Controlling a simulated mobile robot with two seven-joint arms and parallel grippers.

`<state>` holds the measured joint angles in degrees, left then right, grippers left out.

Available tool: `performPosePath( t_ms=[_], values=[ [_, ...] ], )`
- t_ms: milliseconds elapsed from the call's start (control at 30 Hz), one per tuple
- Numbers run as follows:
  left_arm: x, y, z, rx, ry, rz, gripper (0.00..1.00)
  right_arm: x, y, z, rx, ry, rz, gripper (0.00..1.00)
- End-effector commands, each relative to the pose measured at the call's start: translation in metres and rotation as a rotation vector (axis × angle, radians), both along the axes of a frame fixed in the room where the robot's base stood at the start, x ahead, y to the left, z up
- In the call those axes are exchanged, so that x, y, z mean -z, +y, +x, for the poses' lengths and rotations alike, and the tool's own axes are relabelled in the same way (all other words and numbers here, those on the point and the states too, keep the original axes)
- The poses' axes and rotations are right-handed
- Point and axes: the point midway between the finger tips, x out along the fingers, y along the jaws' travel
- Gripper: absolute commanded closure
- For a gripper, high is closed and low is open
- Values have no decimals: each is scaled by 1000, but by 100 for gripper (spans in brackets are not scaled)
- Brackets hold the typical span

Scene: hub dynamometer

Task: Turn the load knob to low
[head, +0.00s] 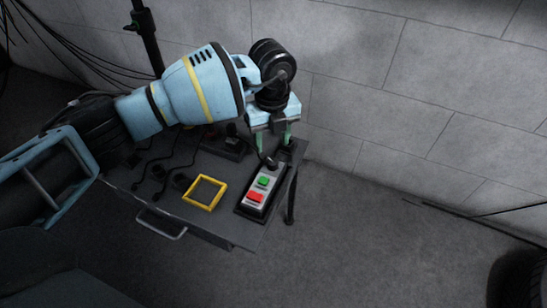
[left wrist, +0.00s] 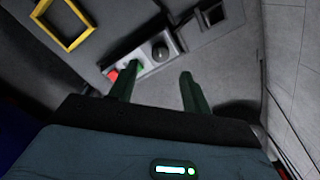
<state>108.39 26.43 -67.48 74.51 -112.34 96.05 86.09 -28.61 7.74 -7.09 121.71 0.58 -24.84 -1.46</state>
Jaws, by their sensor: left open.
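A control box (head: 247,207) lies on the dark table, with a green button (head: 264,182), a red button (head: 255,197) and a dark round knob (head: 271,163) at its far end. In the left wrist view the knob (left wrist: 160,50) shows beyond the fingertips, next to the green button (left wrist: 136,65) and the partly hidden red button (left wrist: 113,75). My left gripper (head: 273,146) is open above the knob end of the box, its two green fingers apart and nothing between them. The knob's pointer setting is too small to read. My right gripper is out of view.
The table (head: 220,225) also holds a yellow square frame (head: 205,192), black cables and a dark box (head: 228,145) behind. A grey block wall (head: 370,100) stands close behind. The floor right of the table is clear; a tire (head: 520,280) is at the lower right.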

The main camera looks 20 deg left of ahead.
Motion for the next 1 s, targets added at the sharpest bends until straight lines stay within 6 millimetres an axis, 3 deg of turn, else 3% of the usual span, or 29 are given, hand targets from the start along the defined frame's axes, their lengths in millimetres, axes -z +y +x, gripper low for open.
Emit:
performPosePath(
  t_ms=[400,767,1000],
  values=[
    [62,0,-1,0,4,-1,52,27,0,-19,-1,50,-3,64],
    [68,0,0,1,1,-2,52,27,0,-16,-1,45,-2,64],
    [68,0,0,1,1,-2,83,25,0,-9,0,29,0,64]
  ],
)
